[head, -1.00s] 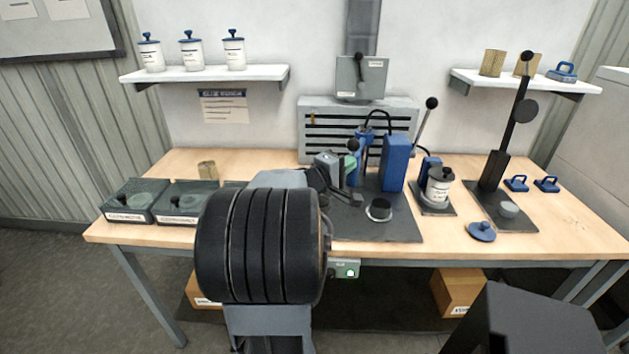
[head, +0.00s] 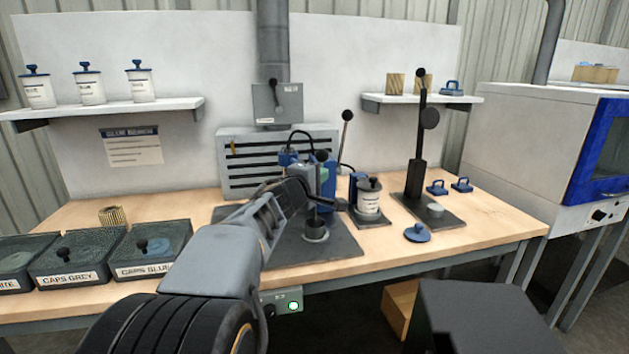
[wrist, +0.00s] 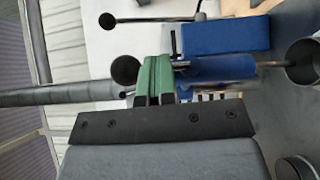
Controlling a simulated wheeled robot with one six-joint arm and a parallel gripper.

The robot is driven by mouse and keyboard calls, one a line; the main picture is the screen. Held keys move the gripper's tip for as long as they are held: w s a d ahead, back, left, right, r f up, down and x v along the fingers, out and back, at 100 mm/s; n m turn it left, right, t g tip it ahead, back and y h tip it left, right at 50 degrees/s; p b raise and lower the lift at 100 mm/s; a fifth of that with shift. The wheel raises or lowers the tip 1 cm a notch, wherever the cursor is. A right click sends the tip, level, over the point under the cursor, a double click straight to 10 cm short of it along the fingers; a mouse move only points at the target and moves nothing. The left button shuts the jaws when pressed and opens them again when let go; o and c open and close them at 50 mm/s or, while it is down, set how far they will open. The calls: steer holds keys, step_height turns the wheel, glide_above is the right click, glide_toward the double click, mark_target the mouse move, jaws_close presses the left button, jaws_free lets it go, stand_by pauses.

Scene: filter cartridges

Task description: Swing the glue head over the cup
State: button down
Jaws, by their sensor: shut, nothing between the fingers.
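The blue glue head (wrist: 220,71) shows in the wrist view as a cylinder with a thin nozzle pointing at the metal cup (wrist: 303,62). In the head view the cup (head: 315,234) stands on the dark base plate (head: 340,248), and the nozzle appears in line above it. A black ball knob (head: 321,156) is close to the head. My gripper (wrist: 158,68) has its green fingers shut and empty, between the knob and the blue cylinder. I cannot tell whether they touch it. In the head view my wrist hides much of the glue head.
A blue box (wrist: 222,36) stands beside the glue head. Caps bins (head: 75,266) are at left.

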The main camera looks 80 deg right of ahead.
steer(key=shift+s+r, duration=0.1)
steer(key=shift+s, duration=0.15)
steer(key=w+a+b, duration=0.1)
steer(key=a+b, duration=0.1)
steer(key=a, duration=1.1)
steer(key=shift+f, duration=0.25)
stand_by(0.4)
